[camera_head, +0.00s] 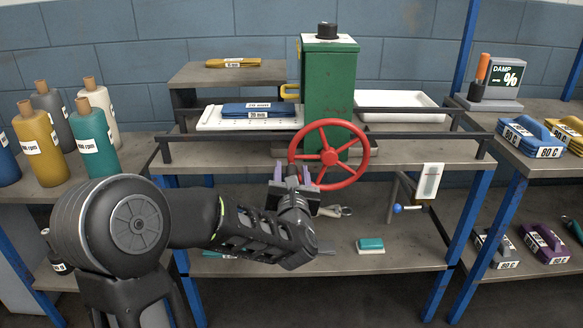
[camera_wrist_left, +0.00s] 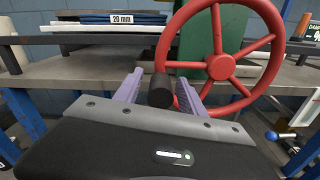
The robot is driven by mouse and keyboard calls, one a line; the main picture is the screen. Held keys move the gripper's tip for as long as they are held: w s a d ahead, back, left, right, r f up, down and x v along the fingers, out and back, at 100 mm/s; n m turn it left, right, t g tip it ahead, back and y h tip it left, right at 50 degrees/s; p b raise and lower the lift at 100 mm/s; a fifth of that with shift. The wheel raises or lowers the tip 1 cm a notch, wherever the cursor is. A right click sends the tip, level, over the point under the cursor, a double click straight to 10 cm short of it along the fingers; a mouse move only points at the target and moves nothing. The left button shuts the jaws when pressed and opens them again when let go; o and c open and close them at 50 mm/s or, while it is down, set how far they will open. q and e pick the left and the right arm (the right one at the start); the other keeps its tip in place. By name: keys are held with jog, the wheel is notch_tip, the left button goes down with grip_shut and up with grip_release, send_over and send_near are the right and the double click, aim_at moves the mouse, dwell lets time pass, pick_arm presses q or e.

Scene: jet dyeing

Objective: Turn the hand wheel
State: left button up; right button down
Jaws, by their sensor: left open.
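The red hand wheel (camera_head: 329,157) is on the front of a green machine column (camera_head: 329,85) above the bench. It also fills the upper right of the left wrist view (camera_wrist_left: 220,67). A dark cylindrical handle (camera_wrist_left: 160,91) at the wheel's lower left points toward me. My left gripper (camera_head: 293,178) is at the wheel's lower left, open. In the left wrist view its two purple fingers (camera_wrist_left: 158,88) stand on either side of the handle, with gaps visible. Whether they touch it I cannot tell. My right gripper does not show.
A dark rail (camera_head: 220,146) runs along the bench front left of the wheel. Blue folded cloth (camera_head: 247,109) lies on a white tray. A lower shelf (camera_head: 400,245) is below.

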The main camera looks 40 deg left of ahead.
pick_arm(q)
jog(key=shift+x, duration=1.25)
grip_shut()
jog(key=shift+a, duration=0.1)
